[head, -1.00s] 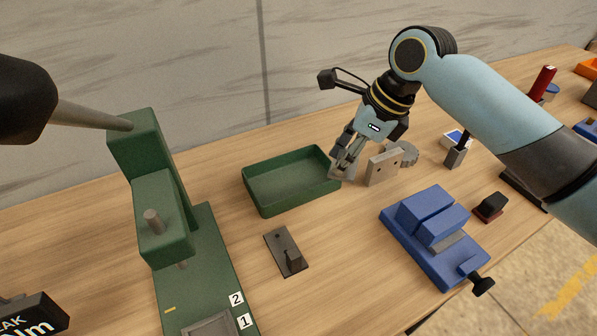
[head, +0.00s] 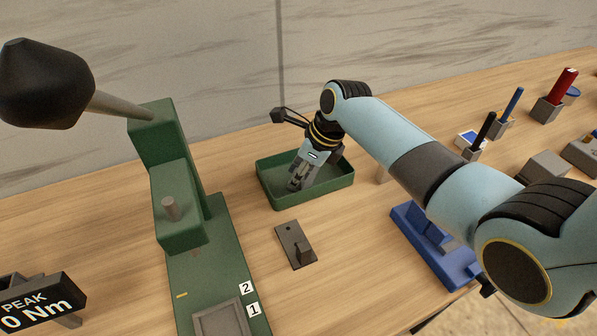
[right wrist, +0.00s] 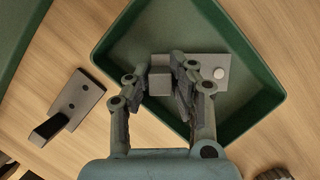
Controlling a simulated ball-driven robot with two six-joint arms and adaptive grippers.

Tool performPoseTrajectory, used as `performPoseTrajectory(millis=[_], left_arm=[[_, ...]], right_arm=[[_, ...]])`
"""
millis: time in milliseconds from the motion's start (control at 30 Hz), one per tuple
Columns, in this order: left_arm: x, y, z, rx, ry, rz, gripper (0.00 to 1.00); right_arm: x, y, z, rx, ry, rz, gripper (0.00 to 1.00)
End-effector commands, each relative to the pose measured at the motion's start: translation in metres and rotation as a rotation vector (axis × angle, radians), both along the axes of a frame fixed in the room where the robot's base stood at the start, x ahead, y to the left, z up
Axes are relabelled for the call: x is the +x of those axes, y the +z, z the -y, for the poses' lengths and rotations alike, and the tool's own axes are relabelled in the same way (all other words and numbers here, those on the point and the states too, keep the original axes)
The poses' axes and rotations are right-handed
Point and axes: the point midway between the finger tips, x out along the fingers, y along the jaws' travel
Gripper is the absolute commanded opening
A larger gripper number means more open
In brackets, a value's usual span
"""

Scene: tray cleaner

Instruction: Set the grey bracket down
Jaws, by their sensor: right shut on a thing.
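My right gripper (head: 294,187) reaches down into the green tray (head: 333,191). In the right wrist view my right gripper (right wrist: 173,88) is shut on the grey bracket (right wrist: 207,65), a flat plate with an upright part between the fingers and a pale round spot at one end. The bracket is over the floor of the tray (right wrist: 262,62); I cannot tell whether it touches it. In the head view the bracket is mostly hidden by the gripper. My left gripper is not in view.
A dark bracket (head: 295,244) lies on the table in front of the tray and shows left in the wrist view (right wrist: 72,107). A green press (head: 205,262) stands to the left. A blue vise (head: 432,250) is to the right, partly behind my arm.

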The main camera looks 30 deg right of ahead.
Motion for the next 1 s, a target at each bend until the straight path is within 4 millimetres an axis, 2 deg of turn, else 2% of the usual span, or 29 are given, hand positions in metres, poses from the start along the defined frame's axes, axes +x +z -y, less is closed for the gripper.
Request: performPoseTrajectory(millis=[333,367,500,833,1000], left_arm=[[-0.004,-0.001,0.002,-0.002,0.001,-0.006,0.55],[-0.004,-0.001,0.002,-0.002,0.001,-0.006,0.55],[-0.002,-0.001,0.002,-0.002,0.001,-0.004,0.55],[0.0,0.0,0.002,-0.002,0.001,-0.001,0.55],[0.0,0.003,0.002,-0.002,0.001,0.0,0.55]], right_arm=[[0.001,-0.003,0.0,0.001,0.0,0.001,0.0],[0.0,-0.003,0.0,0.001,0.0,0.001,0.25],[0.0,-0.003,0.0,0.001,0.0,0.001,0.43],[0.0,0.001,0.0,0.001,0.0,0.002,0.45],[-0.007,0.024,0.007,-0.001,0.001,0.004,0.45]])
